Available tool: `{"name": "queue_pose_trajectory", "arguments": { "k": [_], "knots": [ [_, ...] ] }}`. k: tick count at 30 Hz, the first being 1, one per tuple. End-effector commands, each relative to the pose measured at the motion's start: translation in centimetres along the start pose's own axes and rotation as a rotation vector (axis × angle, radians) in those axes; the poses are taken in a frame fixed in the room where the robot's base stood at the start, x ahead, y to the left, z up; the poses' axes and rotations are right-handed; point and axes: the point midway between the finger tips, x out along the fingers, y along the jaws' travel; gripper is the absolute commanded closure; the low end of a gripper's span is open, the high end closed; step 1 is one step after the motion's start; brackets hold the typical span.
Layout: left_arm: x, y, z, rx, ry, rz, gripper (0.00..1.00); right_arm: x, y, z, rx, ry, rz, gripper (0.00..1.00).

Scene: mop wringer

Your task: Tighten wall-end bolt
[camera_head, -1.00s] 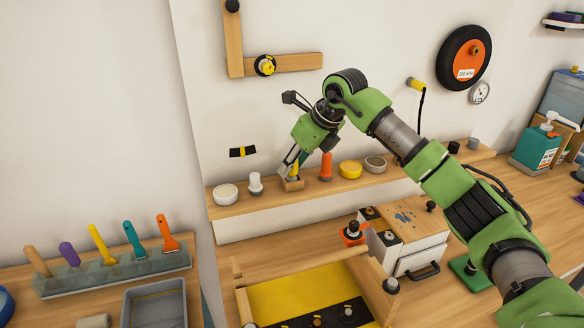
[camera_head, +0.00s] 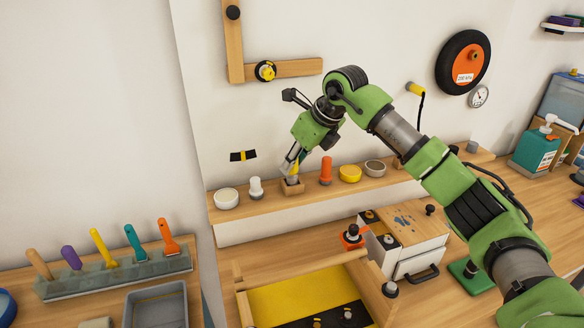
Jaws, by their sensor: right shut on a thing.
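My right gripper (camera_head: 293,172) points down at a small wooden block (camera_head: 292,187) on the wall shelf. It is shut on a slim yellow tool (camera_head: 296,167) that stands in the block; the fingers hide most of it. My left gripper is out of view. A wooden bracket (camera_head: 236,45) on the wall carries a black knob (camera_head: 233,12) and a yellow-and-black knob (camera_head: 266,71). A wooden frame with a yellow panel (camera_head: 285,300) has dark bolt heads (camera_head: 347,313) at the bottom edge. I cannot tell which is the wall-end bolt.
The shelf (camera_head: 240,211) also holds a white jar (camera_head: 226,198), a white bottle (camera_head: 255,187), an orange bottle (camera_head: 326,171) and a yellow tub (camera_head: 350,173), close to my gripper. A white box (camera_head: 410,242) stands below. Several scrapers stand in a rack (camera_head: 115,274) at left.

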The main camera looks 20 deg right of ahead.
Motion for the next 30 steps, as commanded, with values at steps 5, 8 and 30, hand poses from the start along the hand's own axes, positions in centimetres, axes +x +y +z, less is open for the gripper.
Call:
{"name": "queue_pose_trajectory", "arguments": {
  "k": [5, 8, 30],
  "knots": [
    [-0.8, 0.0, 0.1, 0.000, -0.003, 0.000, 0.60, -1.0, 0.0, 0.6, 0.000, 0.000, -0.001, 1.00],
    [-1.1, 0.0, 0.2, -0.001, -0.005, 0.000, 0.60, -1.4, 0.0, 0.8, 0.000, -0.001, -0.001, 1.00],
    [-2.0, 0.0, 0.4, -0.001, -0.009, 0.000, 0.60, -2.8, 0.0, 1.6, 0.000, -0.001, -0.001, 0.99]
  ]
}}
